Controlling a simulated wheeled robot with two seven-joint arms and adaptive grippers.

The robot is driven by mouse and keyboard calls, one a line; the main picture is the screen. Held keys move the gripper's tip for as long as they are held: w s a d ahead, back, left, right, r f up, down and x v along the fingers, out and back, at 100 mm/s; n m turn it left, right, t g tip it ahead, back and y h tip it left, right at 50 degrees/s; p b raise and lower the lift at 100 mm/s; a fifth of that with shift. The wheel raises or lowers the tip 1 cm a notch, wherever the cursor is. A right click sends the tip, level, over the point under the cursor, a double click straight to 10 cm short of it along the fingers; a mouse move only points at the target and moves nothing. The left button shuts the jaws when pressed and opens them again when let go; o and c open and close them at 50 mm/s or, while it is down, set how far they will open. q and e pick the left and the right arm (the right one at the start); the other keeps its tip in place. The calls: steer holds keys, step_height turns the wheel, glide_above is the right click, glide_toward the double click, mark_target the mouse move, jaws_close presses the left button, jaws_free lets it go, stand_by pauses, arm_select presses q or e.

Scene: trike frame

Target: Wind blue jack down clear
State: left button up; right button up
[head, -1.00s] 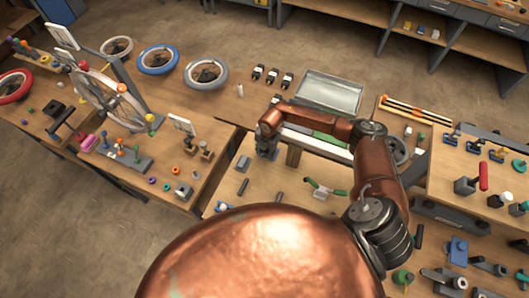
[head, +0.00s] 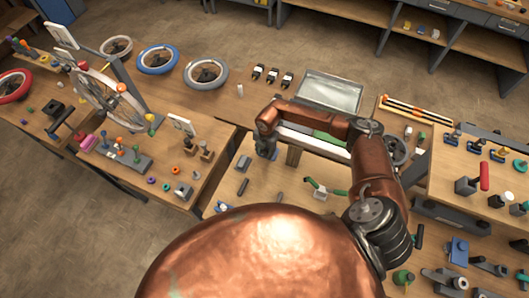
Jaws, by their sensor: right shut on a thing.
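My right gripper (head: 266,152) points down over the middle bench, at the left end of the frame there. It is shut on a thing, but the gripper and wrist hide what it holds. I cannot make out the blue jack for certain at the fingers. A small blue part (head: 221,207) lies at the bench's near left edge, partly behind my copper body. My left gripper is out of view.
A grey block (head: 243,163) and a green-handled tool (head: 324,190) lie near the right gripper. A metal tray (head: 331,92) stands behind my forearm. A spoked wheel (head: 107,98) stands on the left bench. A red-handled tool (head: 483,177) is at right.

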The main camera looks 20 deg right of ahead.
steer(key=shift+w+a+g+h+b, duration=0.15)
steer(key=shift+w+g+h+b, duration=0.15)
steer(key=shift+g+h+b, duration=0.3)
steer(key=g+h+b, duration=0.1)
steer(key=b, duration=0.3)
steer(key=g+h+b, duration=0.2)
steer(key=b, duration=0.2)
steer(key=g+h+b, duration=0.2)
steer(key=b, duration=0.2)
steer(key=shift+w+a+f, duration=0.2)
steer(key=shift+a+f, duration=0.1)
steer(key=shift+f, duration=0.05)
steer(key=shift+r+g+h+b, duration=0.1)
steer(key=shift+g+h+b, duration=0.3)
steer(key=shift+g+b, duration=0.4)
steer(key=o, duration=1.2)
steer(key=shift+c, duration=0.2)
